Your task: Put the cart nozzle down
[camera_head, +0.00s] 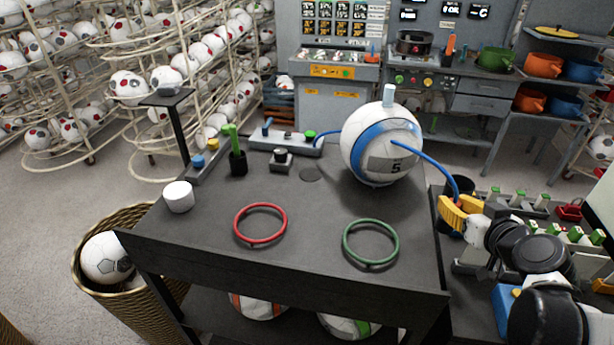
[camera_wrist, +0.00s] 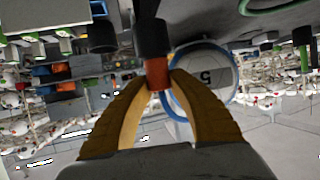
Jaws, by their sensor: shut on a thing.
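My gripper (camera_head: 455,211) has yellow fingers and is at the right edge of the dark cart table in the head view. In the wrist view my gripper (camera_wrist: 161,82) is shut on the cart nozzle (camera_wrist: 158,74), which has an orange-red end and a black body. A blue hose (camera_head: 437,170) runs from the ball marked 5 (camera_head: 378,150) to my gripper in the head view. The fingers hide most of the nozzle there. I cannot tell whether the nozzle touches anything below it.
The cart table (camera_head: 320,205) bears a red ring (camera_head: 261,241), a green ring (camera_head: 371,261), a white cup (camera_head: 179,197) and a dark cup with green sticks (camera_head: 238,163). A side bench with green-and-white parts (camera_head: 517,200) lies right of the cart.

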